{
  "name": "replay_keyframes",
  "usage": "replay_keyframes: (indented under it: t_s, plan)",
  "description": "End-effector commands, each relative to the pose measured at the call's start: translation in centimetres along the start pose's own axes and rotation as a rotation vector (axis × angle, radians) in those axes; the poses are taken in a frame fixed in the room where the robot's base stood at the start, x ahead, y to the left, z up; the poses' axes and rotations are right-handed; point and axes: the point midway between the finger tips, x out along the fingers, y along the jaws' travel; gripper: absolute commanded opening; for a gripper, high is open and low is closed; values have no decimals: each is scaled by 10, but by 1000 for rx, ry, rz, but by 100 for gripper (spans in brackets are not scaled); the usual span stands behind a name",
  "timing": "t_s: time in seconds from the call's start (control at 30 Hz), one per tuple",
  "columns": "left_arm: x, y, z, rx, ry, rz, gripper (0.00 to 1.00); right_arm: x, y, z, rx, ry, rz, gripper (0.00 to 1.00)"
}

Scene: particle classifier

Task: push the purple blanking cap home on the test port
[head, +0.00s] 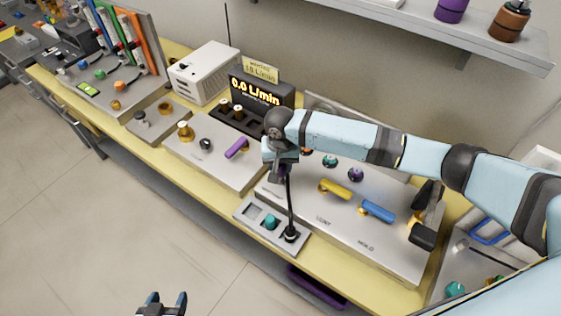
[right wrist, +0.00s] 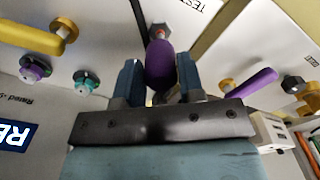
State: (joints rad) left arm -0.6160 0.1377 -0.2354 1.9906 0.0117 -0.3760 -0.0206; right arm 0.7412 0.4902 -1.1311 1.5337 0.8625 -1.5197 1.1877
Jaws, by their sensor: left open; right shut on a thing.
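My right gripper (right wrist: 158,72) is shut on the purple blanking cap (right wrist: 160,62), which stands between its two blue fingers in the right wrist view. A dark fitting with a reddish end, apparently the test port (right wrist: 158,32), lies straight beyond the cap, beside a panel marked TEST. The cap overlaps the fitting in this view; I cannot tell whether it is seated. In the head view my right gripper (head: 282,172) points down over the front panels, and its wrist hides the port and most of the cap. My left gripper (head: 163,303) is open and empty at the bottom edge, over the floor.
A purple lever (head: 237,148) is left of my right gripper; yellow (head: 334,188) and blue (head: 377,211) levers are to its right. A small tray (head: 240,222) holds a teal cap (head: 270,222) and a black post (head: 290,234). A 0.0 L/min display (head: 262,92) stands behind.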

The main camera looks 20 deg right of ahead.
Motion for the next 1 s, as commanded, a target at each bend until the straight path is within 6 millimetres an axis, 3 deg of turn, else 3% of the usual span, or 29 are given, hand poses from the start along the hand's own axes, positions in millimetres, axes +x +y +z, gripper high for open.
replay_keyframes:
  t_s: [1.0]
  plan:
    - [-7,-2,-12,1,5,-5,62,-1,0,0,-21,1,0,12]
